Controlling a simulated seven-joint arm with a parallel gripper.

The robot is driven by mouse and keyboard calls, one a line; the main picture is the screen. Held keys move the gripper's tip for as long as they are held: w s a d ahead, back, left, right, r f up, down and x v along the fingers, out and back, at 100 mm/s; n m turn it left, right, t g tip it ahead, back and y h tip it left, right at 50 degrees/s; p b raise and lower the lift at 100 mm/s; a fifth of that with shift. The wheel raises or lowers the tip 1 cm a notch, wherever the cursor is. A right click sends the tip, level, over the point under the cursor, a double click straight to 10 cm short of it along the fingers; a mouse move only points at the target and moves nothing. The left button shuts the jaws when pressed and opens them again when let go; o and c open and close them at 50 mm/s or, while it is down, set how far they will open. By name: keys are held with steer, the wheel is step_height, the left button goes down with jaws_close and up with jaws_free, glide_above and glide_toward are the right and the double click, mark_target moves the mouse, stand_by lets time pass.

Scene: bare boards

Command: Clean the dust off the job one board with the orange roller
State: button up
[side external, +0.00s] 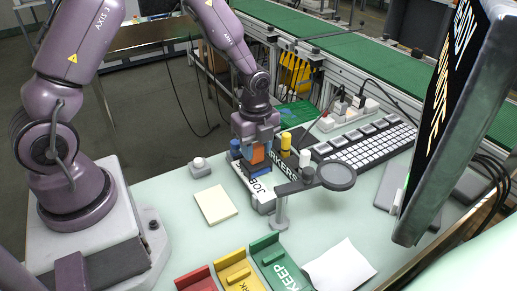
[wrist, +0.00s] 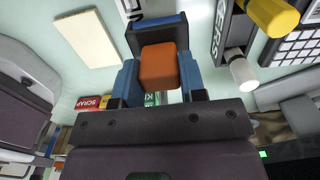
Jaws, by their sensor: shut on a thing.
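My gripper (side external: 258,150) is shut on the orange handle of the roller (side external: 258,155). In the wrist view the orange handle (wrist: 158,66) sits between the two blue fingers, with a dark blue-topped roller head beyond it. The head is low over a white piece lettered JOB (side external: 262,187) on the pale table; I cannot tell whether they touch. My gripper and the roller hide much of that spot, and no dust can be made out. A green board (side external: 296,113) lies farther back.
A dark marker holder with yellow (side external: 286,141) and white markers stands close right. A round magnifier (side external: 335,177) on a post stands in front, right. The keyboard (side external: 367,145) is behind. Red, yellow and green KEEP (side external: 279,262) trays line the front. A cream pad (side external: 215,204) lies left.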

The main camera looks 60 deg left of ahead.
steer(key=shift+a, duration=1.4)
steer(key=shift+d, duration=3.95)
steer(key=shift+a, duration=4)
steer(key=shift+d, duration=3.95)
